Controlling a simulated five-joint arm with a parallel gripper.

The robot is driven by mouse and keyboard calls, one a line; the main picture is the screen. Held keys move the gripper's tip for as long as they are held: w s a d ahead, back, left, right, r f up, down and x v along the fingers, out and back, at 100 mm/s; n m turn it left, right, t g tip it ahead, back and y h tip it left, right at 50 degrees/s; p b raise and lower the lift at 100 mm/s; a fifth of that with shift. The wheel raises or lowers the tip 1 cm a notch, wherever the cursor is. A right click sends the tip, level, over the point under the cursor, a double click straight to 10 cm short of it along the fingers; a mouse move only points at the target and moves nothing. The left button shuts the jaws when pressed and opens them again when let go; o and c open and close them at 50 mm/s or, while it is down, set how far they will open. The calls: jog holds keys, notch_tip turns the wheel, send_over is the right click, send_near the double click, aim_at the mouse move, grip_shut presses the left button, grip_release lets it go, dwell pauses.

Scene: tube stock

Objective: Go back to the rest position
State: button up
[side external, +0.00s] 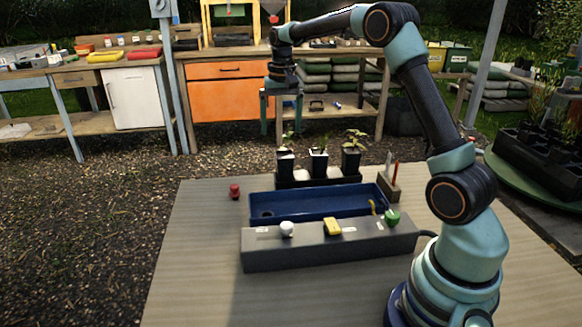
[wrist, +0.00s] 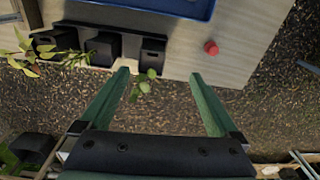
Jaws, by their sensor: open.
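My gripper (side external: 281,127) is open and empty, raised above and behind the table's far left part, with its fingers pointing down. In the wrist view its two green fingers (wrist: 159,74) stand wide apart with nothing held between them. Several black pots with seedlings (side external: 319,163) stand in a dark tray on the table, lower than the gripper and to its right. In the wrist view the pots (wrist: 103,48) lie left of the fingers, and a seedling's leaves show near the left fingertip.
A blue tray (side external: 262,205) lies behind a grey box (side external: 272,256) bearing a white knob, a yellow piece and a green knob. A small red object (side external: 234,191) sits at the table's left. A wooden block (side external: 391,190) holds pens. The table's front left is clear.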

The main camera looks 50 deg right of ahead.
jog(key=s+a+r+n+t, duration=0.3)
jog(key=s+a+r+n, duration=0.1)
jog(key=s+a+r, duration=0.6)
jog(key=s+a+f+n+t, duration=0.2)
jog(key=s+a+f+n, duration=0.2)
jog(key=s+a, duration=0.3)
jog(key=shift+s+a+f, duration=0.2)
jog(key=shift+s+f, duration=0.3)
jog(key=shift+s, duration=1.05)
